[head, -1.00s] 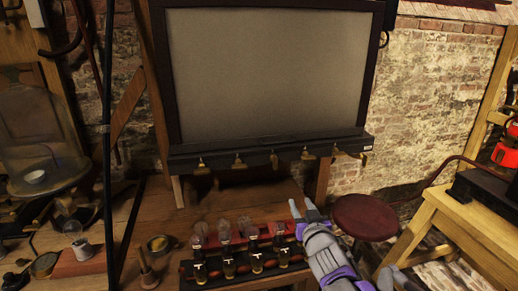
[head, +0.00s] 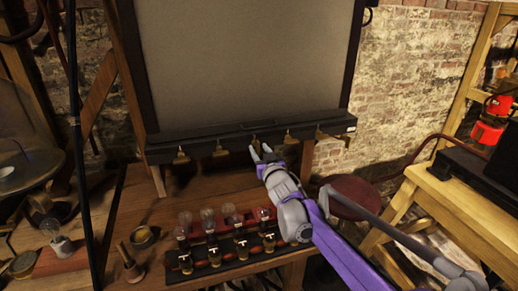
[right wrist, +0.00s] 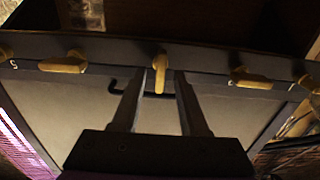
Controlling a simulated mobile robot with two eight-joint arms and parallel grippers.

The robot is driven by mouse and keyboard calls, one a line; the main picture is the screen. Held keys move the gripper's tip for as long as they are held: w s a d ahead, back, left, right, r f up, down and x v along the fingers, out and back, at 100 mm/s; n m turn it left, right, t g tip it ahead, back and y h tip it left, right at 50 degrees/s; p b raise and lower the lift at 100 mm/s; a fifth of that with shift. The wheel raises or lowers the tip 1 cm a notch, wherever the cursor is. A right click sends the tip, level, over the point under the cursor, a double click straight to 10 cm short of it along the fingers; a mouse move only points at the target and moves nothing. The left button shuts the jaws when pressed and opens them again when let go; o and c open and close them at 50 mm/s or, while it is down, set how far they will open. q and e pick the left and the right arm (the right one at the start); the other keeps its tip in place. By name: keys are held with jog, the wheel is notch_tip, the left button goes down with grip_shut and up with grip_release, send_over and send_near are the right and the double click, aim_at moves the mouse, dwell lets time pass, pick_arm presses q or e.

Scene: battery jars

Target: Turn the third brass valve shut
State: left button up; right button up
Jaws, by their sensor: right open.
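A dark rail under the big grey panel carries a row of small brass valves. The third brass valve (head: 255,141) is the middle one. In the right wrist view the third valve (right wrist: 160,80) has its handle pointing across the rail, while the neighbouring brass valve handles (right wrist: 63,64) lie along it. My right gripper (head: 260,152) is open just below the rail at the third valve. In the right wrist view its fingers (right wrist: 164,74) stand on either side of the handle, with visible gaps. My left gripper is not in view.
Below stands a dark rack (head: 226,254) with several glass-topped jars on the wooden bench. A red round stool (head: 350,197) and a pale wooden table (head: 455,198) are to the right. A thin dark pole (head: 78,150) stands at left. The space in front of the rail is clear.

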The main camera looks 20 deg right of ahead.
jog(key=shift+w, duration=0.35)
grip_shut()
